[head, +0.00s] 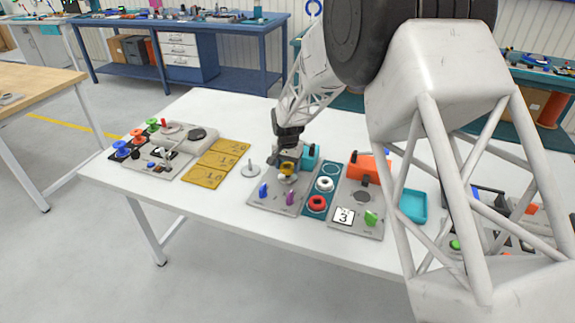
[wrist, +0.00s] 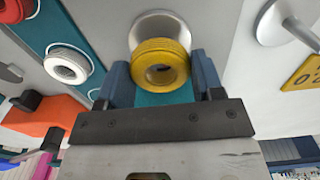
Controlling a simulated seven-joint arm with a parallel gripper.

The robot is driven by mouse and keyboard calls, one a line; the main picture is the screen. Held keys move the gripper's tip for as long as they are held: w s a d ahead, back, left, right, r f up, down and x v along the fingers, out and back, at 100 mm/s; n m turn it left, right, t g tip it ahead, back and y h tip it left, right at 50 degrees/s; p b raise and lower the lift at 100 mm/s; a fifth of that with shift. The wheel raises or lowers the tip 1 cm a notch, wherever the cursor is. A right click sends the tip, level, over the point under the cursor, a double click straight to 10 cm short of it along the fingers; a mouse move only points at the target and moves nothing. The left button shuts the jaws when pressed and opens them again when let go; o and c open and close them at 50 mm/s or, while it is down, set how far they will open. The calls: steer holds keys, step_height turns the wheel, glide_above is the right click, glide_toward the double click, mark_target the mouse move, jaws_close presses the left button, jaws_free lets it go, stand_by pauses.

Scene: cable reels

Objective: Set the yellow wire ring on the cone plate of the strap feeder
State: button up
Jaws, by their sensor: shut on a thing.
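The yellow wire ring (head: 289,167) is held between the fingers of my gripper (head: 288,162). In the wrist view, the blue fingers of my gripper (wrist: 162,74) press on both sides of the yellow ring (wrist: 160,47). A pale round plate (wrist: 150,20) on the grey panel lies just beyond the ring, partly hidden by it; it looks like the cone plate. In the head view the ring is over the grey panel (head: 268,199) with blue and purple pieces. I cannot tell whether the ring touches the plate.
To the right, a teal strip holds a white ring (head: 324,184) and a red ring (head: 317,203). An orange block (head: 368,168) stands further right.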

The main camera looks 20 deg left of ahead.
steer(key=shift+f, duration=0.2)
steer(key=shift+f, duration=1)
steer(key=o, duration=1)
steer(key=shift+r, duration=4)
